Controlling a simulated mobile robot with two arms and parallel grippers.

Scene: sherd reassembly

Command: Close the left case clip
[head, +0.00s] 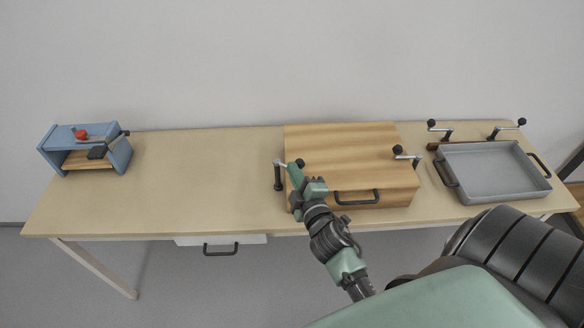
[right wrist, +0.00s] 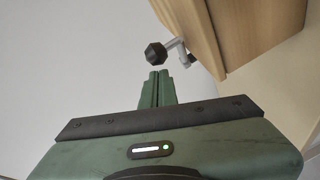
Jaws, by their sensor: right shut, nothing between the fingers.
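The wooden case (head: 345,148) stands on the table with its lid down and a dark handle at its front. In the right wrist view the clip's knob (right wrist: 156,54) sticks out from the case's side. My right gripper (head: 294,170) is at this corner. In the right wrist view its fingertips (right wrist: 159,75) are together and empty, just short of the knob; contact is not clear. My left gripper is not in view.
A blue frame (head: 119,155) with a red knob stands at the far left. The table (head: 200,180) is clear between frame and case.

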